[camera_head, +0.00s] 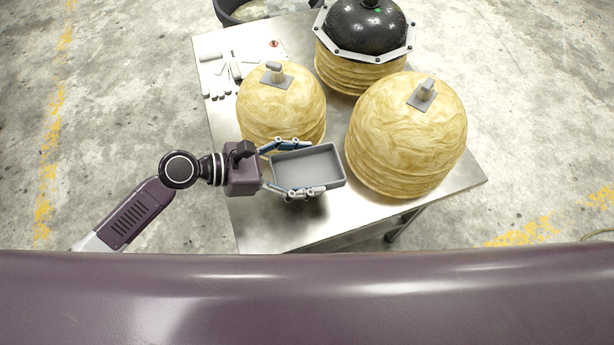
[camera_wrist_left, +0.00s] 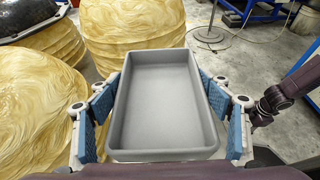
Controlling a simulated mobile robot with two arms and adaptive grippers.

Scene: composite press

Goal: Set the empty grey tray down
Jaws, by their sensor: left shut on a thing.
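The grey tray (camera_head: 308,168) is empty, and my left gripper (camera_head: 296,169) is shut on it, with one finger along each long side. In the left wrist view the tray (camera_wrist_left: 165,103) fills the middle, its inside bare, between the blue finger pads. In the head view it shows over the front part of the metal table (camera_head: 275,225); I cannot tell how high above the top it is.
Two domed tan composite pieces with grey knobs stand close by, one behind (camera_head: 282,112) and one to the right (camera_head: 405,135). A third with a black dome (camera_head: 366,28) is at the back. Gloves (camera_head: 217,80) lie back left. The table's front left is clear.

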